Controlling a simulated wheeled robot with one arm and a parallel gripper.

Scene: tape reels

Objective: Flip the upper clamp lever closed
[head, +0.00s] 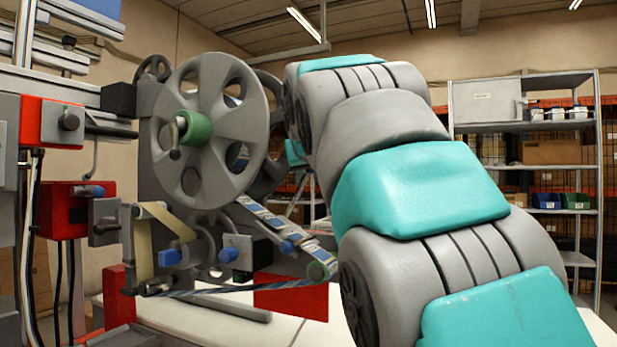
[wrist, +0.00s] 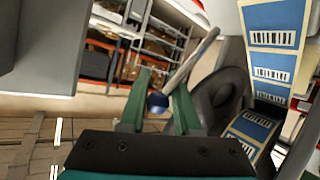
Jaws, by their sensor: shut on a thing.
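In the wrist view, my gripper (wrist: 160,88) has its two green fingers on either side of a small dark blue knob (wrist: 157,103). The gripper is shut on this knob. A silver lever rod (wrist: 197,58) runs from the knob up to the right; I take it for the upper clamp lever. The lever is tilted, and its pivot end is not clear. In the head view, my arm passes behind the big grey reel (head: 208,125), so the fingers and the held lever are hidden there.
A strip of blue and white labels (wrist: 272,70) runs close to the right of my fingers, beside a dark round part (wrist: 222,98). In the head view, the labelled web (head: 265,217) runs down from the reel. Metal shelves (head: 525,165) stand at the right.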

